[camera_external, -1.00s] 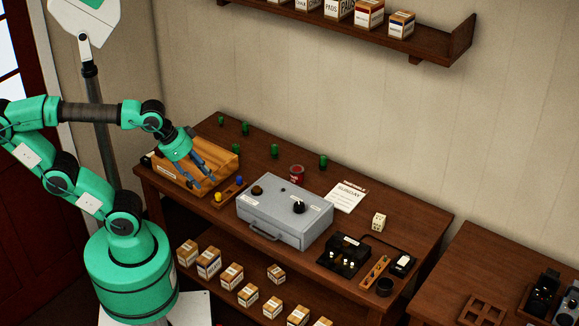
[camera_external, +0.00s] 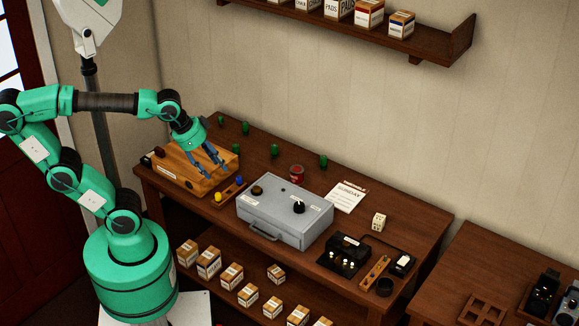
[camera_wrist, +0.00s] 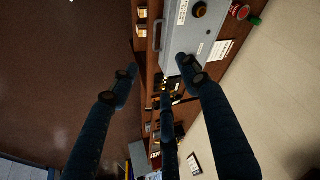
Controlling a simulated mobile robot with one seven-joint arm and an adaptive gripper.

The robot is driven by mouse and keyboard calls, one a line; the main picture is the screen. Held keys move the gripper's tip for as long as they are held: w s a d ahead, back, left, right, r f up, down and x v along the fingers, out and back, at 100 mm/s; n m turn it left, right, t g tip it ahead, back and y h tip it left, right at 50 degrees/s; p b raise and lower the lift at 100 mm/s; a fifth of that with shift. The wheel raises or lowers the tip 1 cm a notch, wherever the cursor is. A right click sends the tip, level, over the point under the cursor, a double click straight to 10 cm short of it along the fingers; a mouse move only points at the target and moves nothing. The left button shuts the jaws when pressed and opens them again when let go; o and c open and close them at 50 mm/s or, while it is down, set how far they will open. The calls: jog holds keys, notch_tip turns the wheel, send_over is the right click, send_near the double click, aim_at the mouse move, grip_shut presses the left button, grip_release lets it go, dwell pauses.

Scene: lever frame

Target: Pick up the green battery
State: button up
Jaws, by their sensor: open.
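Several small green cylinders that look like batteries stand upright toward the back of the wooden table: one (camera_external: 221,120) at the far left, one (camera_external: 245,128) beside it, one (camera_external: 236,149) nearer my gripper, one (camera_external: 274,151) in the middle and one (camera_external: 323,161) to the right. My gripper (camera_external: 217,174) is open and empty, pointing down over the right part of the slanted wooden box. In the wrist view its spread fingers (camera_wrist: 158,70) have nothing between them. A green cylinder (camera_wrist: 256,20) shows at that view's upper right.
The slanted wooden box (camera_external: 170,168) stands at the table's left end. A small tray (camera_external: 232,193) with yellow and blue pieces lies beside it.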

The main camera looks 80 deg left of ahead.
jog(key=w+a+g+p, duration=0.2)
jog(key=w+a, duration=0.8)
jog(key=a, duration=0.3)
jog(key=g+p, duration=0.3)
jog(key=p, duration=0.2)
send_over(235, 144)
notch_tip(235, 144, down, 20)
jog(key=shift+d+r, duration=0.1)
jog(key=shift+f+b, duration=0.75)
jog(key=shift+f, duration=3.6)
